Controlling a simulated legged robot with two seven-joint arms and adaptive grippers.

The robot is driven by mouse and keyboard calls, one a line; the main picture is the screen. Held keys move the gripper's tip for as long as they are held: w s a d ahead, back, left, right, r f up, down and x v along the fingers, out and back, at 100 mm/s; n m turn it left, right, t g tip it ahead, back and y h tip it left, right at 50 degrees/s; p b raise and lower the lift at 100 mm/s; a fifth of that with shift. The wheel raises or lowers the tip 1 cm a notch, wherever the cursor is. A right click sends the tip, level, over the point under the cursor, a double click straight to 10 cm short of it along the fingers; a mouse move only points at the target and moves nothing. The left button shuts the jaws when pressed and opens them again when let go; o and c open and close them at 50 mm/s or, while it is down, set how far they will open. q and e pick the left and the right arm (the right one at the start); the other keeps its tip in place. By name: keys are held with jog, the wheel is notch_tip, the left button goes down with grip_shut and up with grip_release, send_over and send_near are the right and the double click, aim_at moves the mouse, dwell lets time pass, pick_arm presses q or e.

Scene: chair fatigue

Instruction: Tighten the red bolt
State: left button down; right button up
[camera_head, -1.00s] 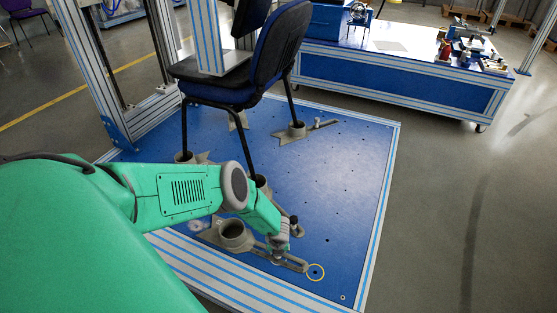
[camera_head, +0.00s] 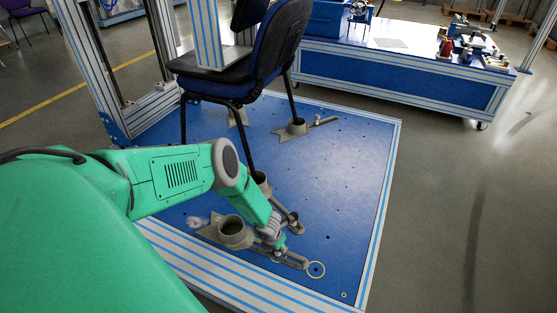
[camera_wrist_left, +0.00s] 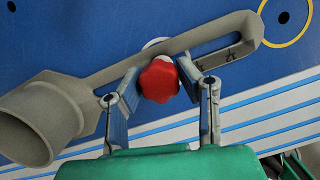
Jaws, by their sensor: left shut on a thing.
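The red bolt (camera_wrist_left: 159,80) has a lobed red head and sits at the slotted arm of a grey clamp (camera_wrist_left: 95,80) in the left wrist view. My left gripper (camera_wrist_left: 160,92) has one finger on each side of the bolt head and is shut on it. In the head view my left gripper (camera_head: 273,240) points down at the clamp near the front of the blue platform, and it hides the bolt there. The clamp's round cup (camera_head: 233,230) stands empty to the left of the gripper. My right gripper is not in view.
A blue workbench (camera_head: 400,75) stands at the back right.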

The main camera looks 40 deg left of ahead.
pick_arm(q)
jog(key=shift+a+m, duration=0.15)
jog(key=shift+m, duration=0.15)
jog(key=shift+w+a+m+b, duration=0.1)
jog(key=shift+m+b, duration=0.5)
jog(key=shift+m+h+b, duration=0.5)
jog(key=shift+m, duration=0.9)
jog(key=m+h, duration=0.1)
jog(key=m, duration=0.3)
jog(key=shift+g, duration=0.3)
